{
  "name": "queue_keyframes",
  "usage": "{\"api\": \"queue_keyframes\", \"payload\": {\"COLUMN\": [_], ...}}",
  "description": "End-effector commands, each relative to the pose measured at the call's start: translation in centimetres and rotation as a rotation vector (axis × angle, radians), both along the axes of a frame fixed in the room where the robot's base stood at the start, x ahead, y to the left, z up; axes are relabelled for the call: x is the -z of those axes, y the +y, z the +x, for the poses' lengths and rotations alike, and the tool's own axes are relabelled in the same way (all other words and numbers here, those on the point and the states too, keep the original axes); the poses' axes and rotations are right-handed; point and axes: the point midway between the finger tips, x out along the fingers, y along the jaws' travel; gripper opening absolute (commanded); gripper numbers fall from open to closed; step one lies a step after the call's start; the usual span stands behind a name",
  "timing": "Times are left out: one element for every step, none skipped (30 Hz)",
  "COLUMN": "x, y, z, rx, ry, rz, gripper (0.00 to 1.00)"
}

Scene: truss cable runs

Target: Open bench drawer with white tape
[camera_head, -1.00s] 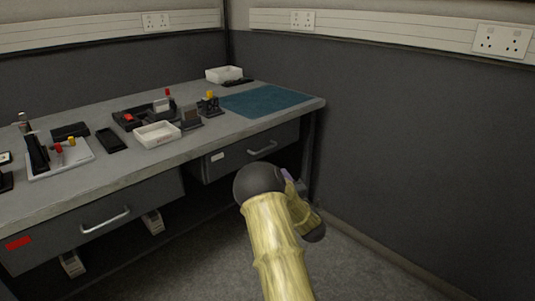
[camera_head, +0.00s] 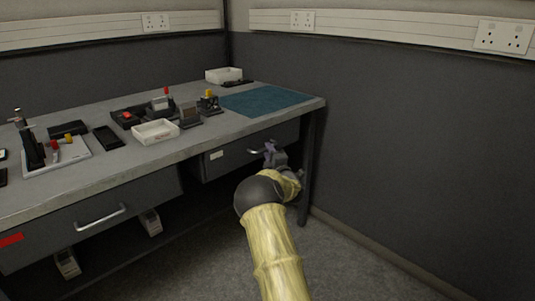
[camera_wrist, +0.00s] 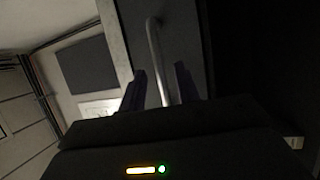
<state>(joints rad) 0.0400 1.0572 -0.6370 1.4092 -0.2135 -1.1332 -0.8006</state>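The drawer with white tape (camera_head: 228,160) is under the right part of the bench and looks closed. Its white tape (camera_head: 217,155) is left of its bar handle (camera_head: 254,152). My gripper (camera_head: 271,153) is at the right part of that handle. In the wrist view the handle (camera_wrist: 155,55) runs down between the two dark fingers of my gripper (camera_wrist: 160,88). The fingers are apart, with a gap on each side of the bar. My wrist hides the right end of the handle in the head view.
Another drawer with red tape (camera_head: 11,240) is at the left. The bench top (camera_head: 110,178) holds trays, tools and a teal mat (camera_head: 258,100). A bench leg (camera_head: 308,165) and a dark wall (camera_head: 420,150) are close on the right. The floor (camera_head: 350,270) in front is clear.

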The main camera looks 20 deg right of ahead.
Motion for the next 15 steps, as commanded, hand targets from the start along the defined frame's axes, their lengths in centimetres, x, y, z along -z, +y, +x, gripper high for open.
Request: {"api": "queue_keyframes", "payload": {"x": [0.1, 0.0, 0.0, -0.1, -0.1, -0.2, -0.2, -0.2, -0.3, -0.3, -0.3, -0.3, -0.3, -0.3, -0.3], "y": [0.0, 0.0, 0.0, 0.0, 0.0, 0.0, 0.0, 0.0, 0.0, 0.0, 0.0, 0.0, 0.0, 0.0, 0.0], "z": [0.5, 0.8, 1.0, 1.2, 1.3, 1.5, 1.5, 1.6, 1.6, 1.6, 1.6, 1.6, 1.6, 1.6, 1.6], "rx": [-0.001, -0.001, -0.001, -0.001, 0.000, 0.000, 0.000, 0.000, 0.000, 0.000, 0.000, 0.000, 0.000, 0.000, 0.000], "ry": [0.000, 0.000, 0.000, 0.000, 0.001, 0.001, 0.000, 0.000, 0.000, 0.000, 0.000, 0.000, 0.001, 0.001, 0.001], "rz": [-0.001, -0.001, -0.001, 0.000, 0.000, 0.000, 0.001, 0.001, 0.001, 0.001, 0.001, 0.001, 0.001, 0.001, 0.001], "gripper": [0.33, 0.33, 0.33, 0.33, 0.33, 0.33, 0.33, 0.33, 0.33, 0.33, 0.33, 0.33, 0.33, 0.33, 0.33]}}
